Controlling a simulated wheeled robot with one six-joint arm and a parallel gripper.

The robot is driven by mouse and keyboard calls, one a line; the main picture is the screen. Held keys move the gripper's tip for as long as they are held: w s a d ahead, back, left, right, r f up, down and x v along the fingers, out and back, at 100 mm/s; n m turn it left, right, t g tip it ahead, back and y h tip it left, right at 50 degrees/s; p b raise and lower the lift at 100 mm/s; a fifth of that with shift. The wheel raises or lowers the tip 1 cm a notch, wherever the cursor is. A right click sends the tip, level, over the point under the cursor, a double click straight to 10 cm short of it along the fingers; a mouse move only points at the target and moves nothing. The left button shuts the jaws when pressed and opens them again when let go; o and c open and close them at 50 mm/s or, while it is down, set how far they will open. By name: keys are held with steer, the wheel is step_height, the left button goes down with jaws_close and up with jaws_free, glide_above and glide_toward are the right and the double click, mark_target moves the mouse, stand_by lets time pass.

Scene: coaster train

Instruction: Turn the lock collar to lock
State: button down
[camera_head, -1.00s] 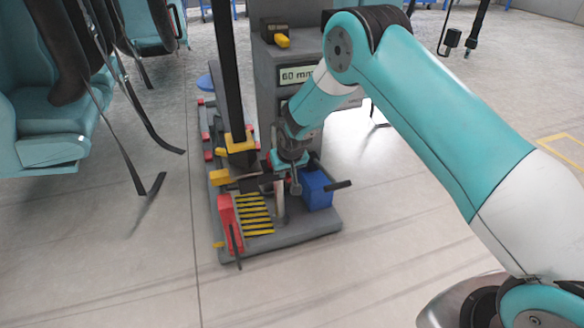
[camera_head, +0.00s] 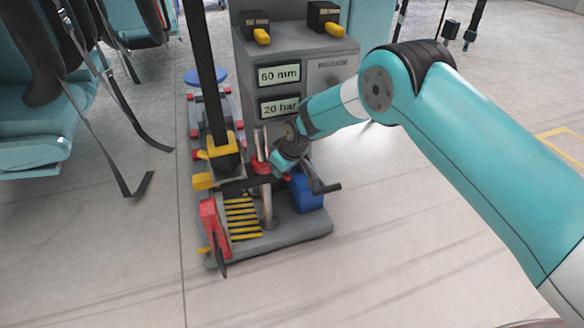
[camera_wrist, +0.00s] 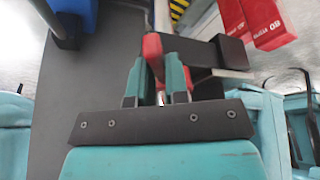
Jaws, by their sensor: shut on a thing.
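The lock collar appears to be the red piece (camera_head: 259,164) around an upright metal rod on the grey machine, in the middle of the head view. My gripper (camera_head: 276,163) is at the collar's right side, low in front of the machine's panel. In the wrist view, the teal fingers of my gripper (camera_wrist: 155,76) are closed on a red handle (camera_wrist: 153,48), which looks like part of the collar. The collar's far side and any lock marks are hidden.
The grey panel (camera_head: 290,60) behind reads 60 mm and 20 bar, with yellow-handled switches on top. A blue block (camera_head: 308,196) and a dark bar are close to my gripper. A black post (camera_head: 203,70) stands left, a red block (camera_head: 211,219) in front. Teal seats with hanging straps are far left.

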stand_by(0.3)
steer(key=c, duration=1.1)
jaws_free()
steer(key=shift+r, duration=0.1)
steer(key=shift+d+r, duration=0.1)
steer(key=shift+r, duration=0.2)
steer(key=p+v, duration=0.3)
steer(key=v, duration=0.2)
steer(key=shift+s+d+r, duration=0.1)
steer(key=shift+r, duration=0.05)
steer(key=s+d+p, duration=0.1)
steer(key=s+d, duration=0.1)
steer(key=d, duration=0.1)
steer(key=s+d+p, duration=0.1)
steer(key=s+d, duration=0.2)
steer(key=s+d+f+p, duration=0.1)
steer(key=s+d, duration=0.1)
steer(key=d, duration=0.1)
steer(key=shift+s, duration=0.3)
